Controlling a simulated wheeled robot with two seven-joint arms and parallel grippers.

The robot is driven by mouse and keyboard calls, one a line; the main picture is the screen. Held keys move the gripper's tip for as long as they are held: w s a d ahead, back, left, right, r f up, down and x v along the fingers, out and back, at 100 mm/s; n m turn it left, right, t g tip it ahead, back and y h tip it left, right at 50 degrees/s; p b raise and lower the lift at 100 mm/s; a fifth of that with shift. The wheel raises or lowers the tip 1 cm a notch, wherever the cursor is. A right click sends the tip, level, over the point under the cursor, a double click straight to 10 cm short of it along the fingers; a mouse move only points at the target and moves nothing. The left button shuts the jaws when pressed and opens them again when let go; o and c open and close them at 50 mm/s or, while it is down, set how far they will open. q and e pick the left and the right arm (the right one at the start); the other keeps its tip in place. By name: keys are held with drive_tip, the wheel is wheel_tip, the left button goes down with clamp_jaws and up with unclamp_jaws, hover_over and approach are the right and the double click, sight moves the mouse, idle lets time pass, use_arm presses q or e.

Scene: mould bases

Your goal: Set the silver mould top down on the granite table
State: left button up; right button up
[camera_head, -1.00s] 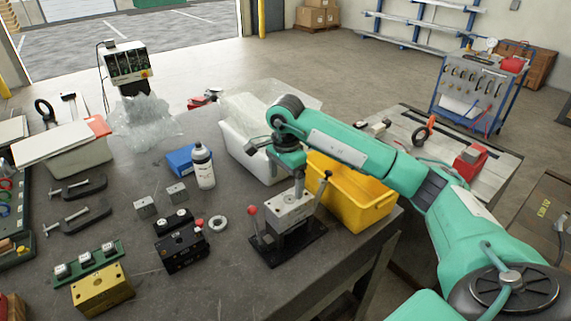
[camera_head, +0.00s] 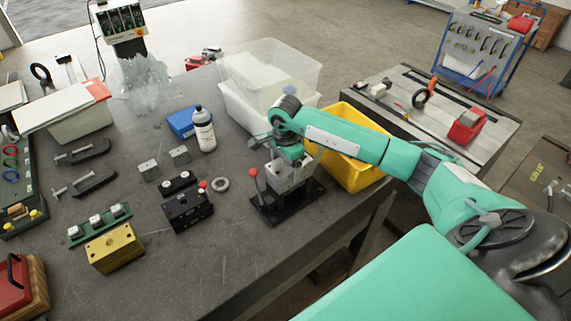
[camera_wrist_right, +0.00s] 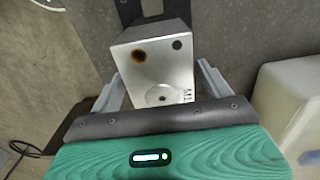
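The silver mould top (camera_head: 285,176) is a metal block on a black stand (camera_head: 283,206) with a red-knobbed lever, near the right edge of the dark grey table (camera_head: 235,250). My left gripper is in neither current view.
A yellow bin (camera_head: 362,170) and translucent bins (camera_head: 270,72) stand behind and beside the stand. A white bottle (camera_head: 204,130), black mould base (camera_head: 187,210), metal ring (camera_head: 220,184) and brass block (camera_head: 114,248) are to the left. The table front-centre is clear.

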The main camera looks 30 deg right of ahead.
sight(285, 164)
drive_tip(key=c, duration=1.4)
drive_tip(key=shift+r, duration=0.15)
drive_tip(key=shift+w, duration=0.1)
drive_tip(key=shift+r+p, duration=0.6)
drive_tip(key=shift+r, duration=1.35)
